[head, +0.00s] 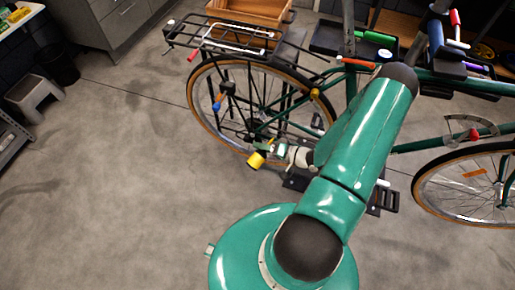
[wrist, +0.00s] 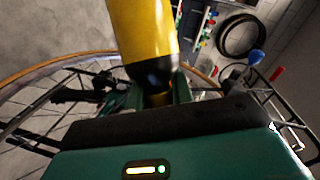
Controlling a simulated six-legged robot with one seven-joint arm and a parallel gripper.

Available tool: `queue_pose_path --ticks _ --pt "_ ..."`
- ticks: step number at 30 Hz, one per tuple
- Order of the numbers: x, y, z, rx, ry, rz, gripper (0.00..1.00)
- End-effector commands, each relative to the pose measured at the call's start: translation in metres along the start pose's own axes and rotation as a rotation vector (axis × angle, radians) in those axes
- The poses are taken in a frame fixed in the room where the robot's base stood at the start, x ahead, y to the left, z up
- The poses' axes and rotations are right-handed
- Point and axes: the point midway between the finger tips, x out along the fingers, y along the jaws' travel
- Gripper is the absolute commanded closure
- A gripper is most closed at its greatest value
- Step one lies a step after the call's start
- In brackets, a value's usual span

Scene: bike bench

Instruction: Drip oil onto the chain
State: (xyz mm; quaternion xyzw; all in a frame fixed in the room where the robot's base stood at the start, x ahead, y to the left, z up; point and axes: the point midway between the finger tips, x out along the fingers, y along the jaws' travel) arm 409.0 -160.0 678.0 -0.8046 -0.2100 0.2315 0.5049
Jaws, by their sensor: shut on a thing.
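My gripper (head: 270,149) is shut on a yellow bottle (head: 257,160), low beside the bicycle's rear wheel (head: 203,112). In the wrist view the yellow bottle (wrist: 143,32) fills the top centre, with a black tapered part toward my gripper (wrist: 160,93). The bottle looks tilted in the head view. The green bicycle (head: 345,92) stands behind my arm. I cannot make out the chain clearly; my arm and gripper cover part of the drivetrain area. I cannot tell whether the bottle touches anything or whether oil is coming out.
A rear rack (head: 222,36) sits over the wheel, with a wooden crate (head: 250,10) behind it. A black tray (head: 330,40) with tools is above the frame. A grey stool (head: 36,96) stands far left. The left floor is clear.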

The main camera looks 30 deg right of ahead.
Motion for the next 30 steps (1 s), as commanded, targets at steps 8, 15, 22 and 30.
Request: queue_pose_path --ticks 8,15,22,30 --pt "-0.007 0.017 -0.018 0.090 0.002 -0.037 1.00" --pt "-0.011 0.030 -0.034 0.169 0.003 -0.070 1.00" --pt "-0.017 0.043 -0.049 0.225 0.002 -0.093 1.00" --pt "-0.024 0.058 -0.066 0.278 0.002 -0.115 1.00"
